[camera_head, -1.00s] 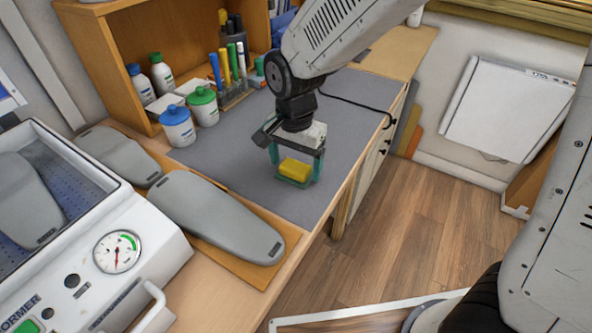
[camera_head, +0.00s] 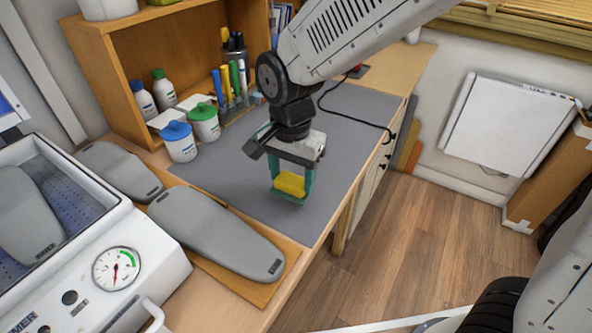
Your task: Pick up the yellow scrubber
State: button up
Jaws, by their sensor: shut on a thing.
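The yellow scrubber (camera_head: 290,184) is a small yellow block. It sits between the teal fingers of my gripper (camera_head: 292,188), over the grey mat (camera_head: 240,193) on the bench. My gripper points down and is shut on the scrubber from both sides. The scrubber looks level. I cannot tell for sure whether its underside touches the mat or is a little above it.
Two grey insole forms (camera_head: 215,232) lie left of the mat on a wooden board. A forming machine with a gauge (camera_head: 117,268) stands at lower left. Jars with blue (camera_head: 180,142) and green (camera_head: 204,123) lids stand behind. The bench's right edge is close to my gripper.

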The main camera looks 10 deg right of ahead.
jog(key=s+a, duration=0.1)
jog(key=s, duration=0.3)
jog(key=s+a+r, duration=0.1)
jog(key=s+a, duration=0.1)
jog(key=s, duration=0.2)
jog(key=s+a, duration=0.1)
jog(key=s, duration=0.3)
jog(key=shift+a+r, duration=0.15)
